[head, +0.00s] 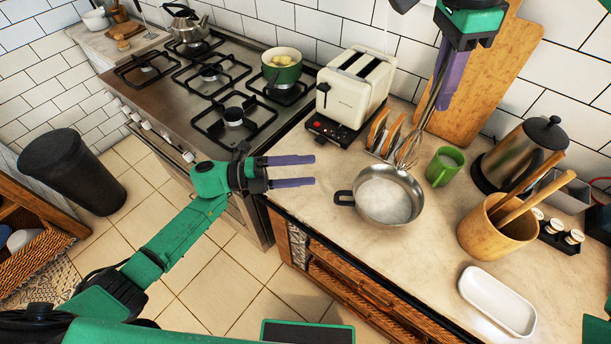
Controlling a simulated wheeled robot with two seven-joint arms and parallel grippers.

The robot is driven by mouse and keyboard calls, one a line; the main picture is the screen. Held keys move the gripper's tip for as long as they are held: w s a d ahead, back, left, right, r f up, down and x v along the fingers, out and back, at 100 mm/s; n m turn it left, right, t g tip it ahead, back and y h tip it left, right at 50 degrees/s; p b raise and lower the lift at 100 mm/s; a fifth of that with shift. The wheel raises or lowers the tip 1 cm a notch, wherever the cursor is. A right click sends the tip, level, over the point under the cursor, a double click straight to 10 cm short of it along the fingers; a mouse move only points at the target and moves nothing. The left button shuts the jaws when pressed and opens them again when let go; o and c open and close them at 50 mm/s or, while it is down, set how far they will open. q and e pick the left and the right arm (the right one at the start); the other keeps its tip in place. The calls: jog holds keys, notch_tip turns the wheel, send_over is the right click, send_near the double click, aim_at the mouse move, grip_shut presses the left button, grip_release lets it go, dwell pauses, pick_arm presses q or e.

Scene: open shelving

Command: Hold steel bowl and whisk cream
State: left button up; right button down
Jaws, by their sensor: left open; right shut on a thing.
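The steel bowl (418,192) sits on the counter and has a dark handle on its left side. White cream (383,200) lies inside it. The whisk (411,148) hangs from my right gripper (446,92), which is shut on its handle. The whisk's wire end is over the back right rim of the bowl; I cannot tell whether it touches the cream. My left gripper (314,171) is open and empty. It is to the left of the bowl, in front of the stove and apart from the bowl's handle.
A toaster (350,90) and a toast rack (384,133) stand behind the bowl. A green mug (444,167), a utensil crock (492,232) and a French press (520,153) stand to its right. A white dish (497,300) lies at front right. Counter between bowl and dish is clear.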

pick_arm(q)
jog(key=s+g, duration=0.1)
send_near(336, 196)
jog(key=shift+m, duration=0.4)
jog(key=d+f, duration=0.1)
jog(key=w+d+f, duration=0.1)
jog(key=d, duration=0.1)
jog(key=shift+w+f, duration=0.25)
jog(key=shift+w, duration=0.1)
jog(key=d, duration=0.7)
jog(key=shift+w+d, duration=0.2)
jog(key=shift+w, duration=0.15)
jog(key=shift+a, duration=0.1)
grip_shut()
